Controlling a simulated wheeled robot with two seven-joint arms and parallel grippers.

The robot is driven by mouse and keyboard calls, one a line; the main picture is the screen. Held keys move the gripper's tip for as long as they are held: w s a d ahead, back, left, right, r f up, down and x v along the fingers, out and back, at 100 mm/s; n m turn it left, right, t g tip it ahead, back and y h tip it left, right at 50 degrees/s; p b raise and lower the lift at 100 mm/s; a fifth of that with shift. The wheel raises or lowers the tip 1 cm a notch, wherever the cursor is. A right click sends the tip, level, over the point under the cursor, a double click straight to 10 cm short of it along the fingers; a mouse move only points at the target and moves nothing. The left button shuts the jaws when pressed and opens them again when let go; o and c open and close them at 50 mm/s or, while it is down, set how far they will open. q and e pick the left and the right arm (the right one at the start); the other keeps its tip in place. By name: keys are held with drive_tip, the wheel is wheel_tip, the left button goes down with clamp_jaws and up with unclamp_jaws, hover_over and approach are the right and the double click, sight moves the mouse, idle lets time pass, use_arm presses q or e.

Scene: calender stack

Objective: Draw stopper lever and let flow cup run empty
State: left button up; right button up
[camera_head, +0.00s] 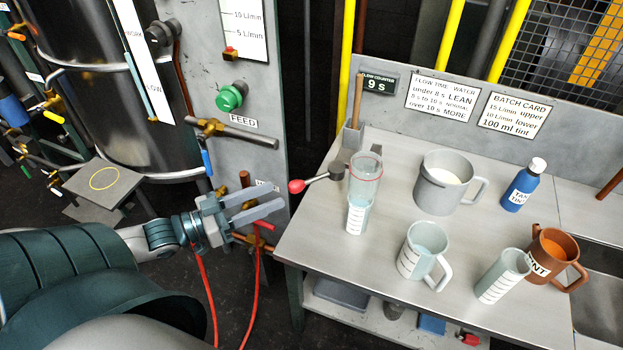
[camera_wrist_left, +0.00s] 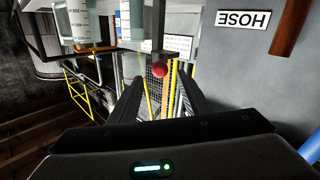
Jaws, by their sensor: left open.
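The clear flow cup (camera_head: 366,172) with a red ring stands at the bench's left side, above a graduated beaker (camera_head: 356,218). The stopper lever (camera_head: 322,178) reaches left from beside the cup and ends in a red knob (camera_head: 297,186). My left gripper (camera_head: 272,194) is open and empty, just left of the knob and apart from it. In the left wrist view the red knob (camera_wrist_left: 159,70) shows ahead, between the two fingers (camera_wrist_left: 160,88). Pale liquid seems to show low in the beaker. The flow counter (camera_head: 377,84) reads 9 s. My right gripper is not in view.
On the bench stand a grey mug (camera_head: 438,190), a jug (camera_head: 422,250), a measuring beaker (camera_head: 502,275), a blue tint bottle (camera_head: 521,188) and a brown jug (camera_head: 553,252). The feed panel (camera_head: 238,100) rises behind my gripper; red hoses (camera_head: 255,290) hang below.

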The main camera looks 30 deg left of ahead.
sight(308, 181)
use_arm(q)
drive_tip(key=p+x, duration=0.1)
drive_tip(key=x, duration=0.8)
drive_tip(key=shift+w+d+r, duration=0.1)
drive_tip(key=shift+w+d, duration=0.05)
drive_tip(key=shift+w, duration=0.1)
drive_tip(key=shift+w+d, duration=0.35)
drive_tip(key=shift+w, duration=0.3)
drive_tip(key=shift+w+d, duration=0.3)
drive_tip(key=shift+w, duration=0.15)
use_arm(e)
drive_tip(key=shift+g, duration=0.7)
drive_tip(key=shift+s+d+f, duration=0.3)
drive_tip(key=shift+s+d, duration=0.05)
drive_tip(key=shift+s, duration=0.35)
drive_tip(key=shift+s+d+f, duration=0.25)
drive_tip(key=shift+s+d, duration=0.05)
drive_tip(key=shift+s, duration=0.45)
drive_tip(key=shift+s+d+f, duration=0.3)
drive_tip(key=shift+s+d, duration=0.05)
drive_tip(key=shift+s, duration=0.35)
use_arm(q)
clamp_jaws()
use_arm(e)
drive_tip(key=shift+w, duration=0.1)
